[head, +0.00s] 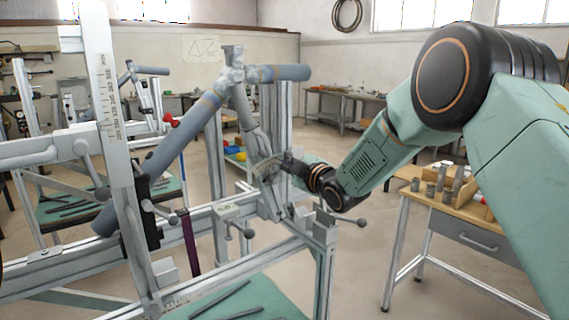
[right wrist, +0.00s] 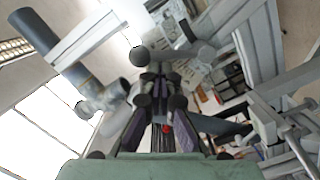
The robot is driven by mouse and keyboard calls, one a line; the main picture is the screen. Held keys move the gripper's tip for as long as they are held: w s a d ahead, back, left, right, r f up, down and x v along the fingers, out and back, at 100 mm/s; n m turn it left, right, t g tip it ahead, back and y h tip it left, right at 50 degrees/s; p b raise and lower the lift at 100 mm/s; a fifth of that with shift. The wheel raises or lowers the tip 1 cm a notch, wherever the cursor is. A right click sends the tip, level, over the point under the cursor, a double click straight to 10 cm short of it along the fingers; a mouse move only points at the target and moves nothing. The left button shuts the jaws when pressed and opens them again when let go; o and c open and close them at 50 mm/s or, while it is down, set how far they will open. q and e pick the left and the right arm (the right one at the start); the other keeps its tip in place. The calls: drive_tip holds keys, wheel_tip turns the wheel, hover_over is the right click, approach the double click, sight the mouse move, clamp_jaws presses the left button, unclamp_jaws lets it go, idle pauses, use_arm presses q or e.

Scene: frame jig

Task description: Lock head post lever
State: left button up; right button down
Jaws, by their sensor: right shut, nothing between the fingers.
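My right gripper (head: 285,166) comes in from the right and is at the jig's upright post (head: 268,110), below the blue-grey frame tubes (head: 187,130). In the right wrist view its dark fingers (right wrist: 158,76) are shut with nothing held. A dark round lever knob (right wrist: 138,56) shows just beyond and beside the fingertips; I cannot tell whether they touch. Other ball-ended levers sit lower on the jig, one at the right (head: 352,219) and one near the middle (head: 243,231). My left gripper is not in view.
The white jig rails (head: 200,222) cross below my right gripper. A red knob (head: 172,120) stands out by the sloping tube. A wooden-topped bench (head: 425,200) with small metal parts is at the right. Open floor lies between jig and bench.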

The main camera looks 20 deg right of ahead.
drive_tip(key=shift+d+m, duration=0.15)
drive_tip(key=shift+m, duration=0.15)
drive_tip(key=w+d+f+m+g+y+p, duration=0.1)
drive_tip(key=d+f+m+p, duration=0.3)
drive_tip(key=m, duration=0.9)
wheel_tip(320, 180, down, 2)
drive_tip(key=shift+w+f+m+y+p, duration=0.1)
drive_tip(key=shift+w+m+y+p, duration=0.15)
drive_tip(key=shift+m+y+p, duration=0.25)
drive_tip(key=shift+f, duration=0.15)
drive_tip(key=shift+s, duration=0.1)
idle(0.6)
